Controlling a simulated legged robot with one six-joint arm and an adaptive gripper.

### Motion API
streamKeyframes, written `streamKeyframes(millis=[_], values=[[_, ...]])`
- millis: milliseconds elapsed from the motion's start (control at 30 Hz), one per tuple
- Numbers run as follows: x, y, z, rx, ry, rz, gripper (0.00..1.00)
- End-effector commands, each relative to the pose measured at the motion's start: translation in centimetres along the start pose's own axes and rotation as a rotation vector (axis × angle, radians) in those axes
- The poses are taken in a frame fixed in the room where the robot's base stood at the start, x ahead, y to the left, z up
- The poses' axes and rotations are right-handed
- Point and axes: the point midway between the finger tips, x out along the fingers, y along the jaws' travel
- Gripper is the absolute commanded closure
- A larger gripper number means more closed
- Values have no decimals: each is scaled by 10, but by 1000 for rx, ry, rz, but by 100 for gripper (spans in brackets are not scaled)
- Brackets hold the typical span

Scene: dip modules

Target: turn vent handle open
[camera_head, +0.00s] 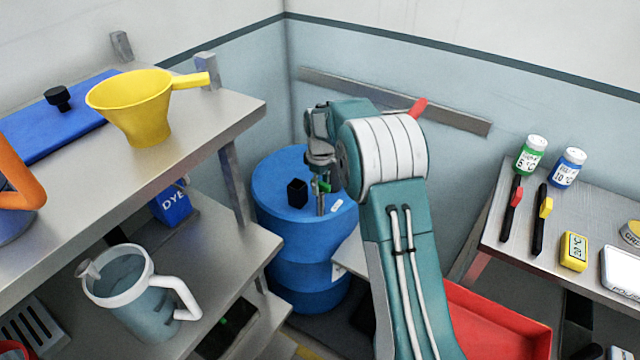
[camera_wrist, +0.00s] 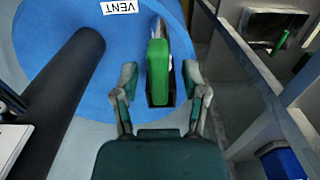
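The blue drum (camera_head: 282,180) stands in the corner, and its round top fills much of the wrist view (camera_wrist: 35,35). The green vent handle (camera_wrist: 158,72) lies over the drum top, close to a white VENT label (camera_wrist: 119,7). It is partly visible in the head view (camera_head: 323,186), below my wrist. My gripper (camera_wrist: 159,76) is open, with one finger on each side of the green handle and a visible gap on both sides. In the head view my gripper (camera_head: 321,200) is over the drum top, partly hidden by my arm.
Metal shelves (camera_head: 215,120) at left hold a yellow funnel (camera_head: 135,105) and a jug (camera_head: 130,290). A side table (camera_head: 550,225) with bottles and a red bin (camera_head: 500,320) are at right.

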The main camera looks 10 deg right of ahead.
Motion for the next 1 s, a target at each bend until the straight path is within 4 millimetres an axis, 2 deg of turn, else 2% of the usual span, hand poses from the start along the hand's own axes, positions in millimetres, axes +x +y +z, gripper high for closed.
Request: streamKeyframes(millis=[167, 267, 700, 833, 1000], values=[[-2, 0, -1, 0, 3, 3, 43], [-10, 1, -1, 0, 5, 5, 43], [-95, 1, -2, 0, 3, 4, 43], [-112, 1, -2, 0, 2, 2, 43], [-119, 0, -1, 0, 0, 0, 43]])
